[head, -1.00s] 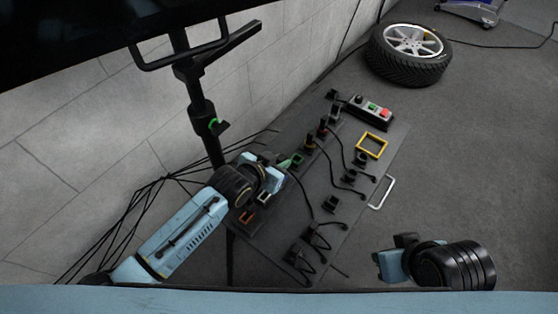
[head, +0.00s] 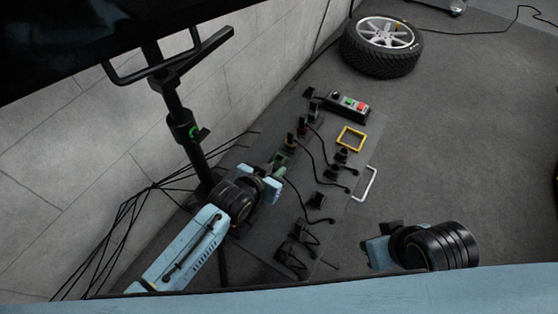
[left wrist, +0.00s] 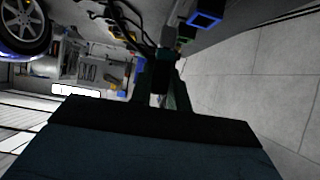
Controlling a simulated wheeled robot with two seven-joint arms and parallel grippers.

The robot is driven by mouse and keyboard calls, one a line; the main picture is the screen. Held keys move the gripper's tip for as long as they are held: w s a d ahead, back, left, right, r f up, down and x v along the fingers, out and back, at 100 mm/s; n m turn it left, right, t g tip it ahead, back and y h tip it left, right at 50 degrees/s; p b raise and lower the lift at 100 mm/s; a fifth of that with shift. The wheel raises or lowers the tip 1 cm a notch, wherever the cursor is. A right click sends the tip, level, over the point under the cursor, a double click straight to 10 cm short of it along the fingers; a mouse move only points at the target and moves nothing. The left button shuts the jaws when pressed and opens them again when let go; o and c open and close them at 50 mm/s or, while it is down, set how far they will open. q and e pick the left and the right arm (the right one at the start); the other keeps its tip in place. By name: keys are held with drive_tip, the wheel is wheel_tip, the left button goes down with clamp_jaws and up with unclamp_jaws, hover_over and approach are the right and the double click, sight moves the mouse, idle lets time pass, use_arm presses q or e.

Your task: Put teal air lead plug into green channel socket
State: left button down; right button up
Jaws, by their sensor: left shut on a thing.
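My left gripper (head: 274,180) is over the left edge of the dark panel, close to the green channel socket (head: 278,160). In the left wrist view its fingers (left wrist: 160,92) are shut on a dark teal plug (left wrist: 161,58), taken to be the teal air lead plug. A small green patch, probably the green socket (left wrist: 183,40), shows just beyond the plug there. I cannot tell whether plug and socket touch. In the head view the gripper hides the plug. My right gripper (head: 376,252) is right of the panel, apart from it; its jaw opening is unclear.
The panel (head: 262,248) carries several black plugs with cables. A yellow frame (head: 351,139), a button box (head: 346,105) and a pale handle (head: 364,184) are along its far and right sides. A blue-framed socket (left wrist: 206,19) is near the plug. A black stand (head: 184,127) is at left.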

use_arm(q)
drive_tip(key=shift+s+d+p, duration=0.25)
drive_tip(key=shift+s+d, duration=0.4)
drive_tip(key=shift+d, duration=0.2)
drive_tip(key=shift+s+d+p, duration=0.25)
drive_tip(key=shift+s+d, duration=0.35)
drive_tip(key=shift+d, duration=0.25)
drive_tip(key=w+d+b, duration=0.3)
drive_tip(key=w+d, duration=0.1)
drive_tip(key=w, duration=0.2)
drive_tip(key=shift+d, duration=0.2)
drive_tip(key=shift+w, duration=0.1)
drive_tip(key=shift+w+a, duration=0.75)
drive_tip(key=shift+a, duration=0.35)
drive_tip(key=shift+w+a, duration=0.8)
drive_tip(key=shift+a, duration=0.25)
drive_tip(key=shift+w+a, duration=0.75)
drive_tip(key=shift+a, duration=0.35)
drive_tip(key=shift+f, duration=0.1)
drive_tip(key=shift+f, duration=0.3)
drive_tip(key=shift+f, duration=0.15)
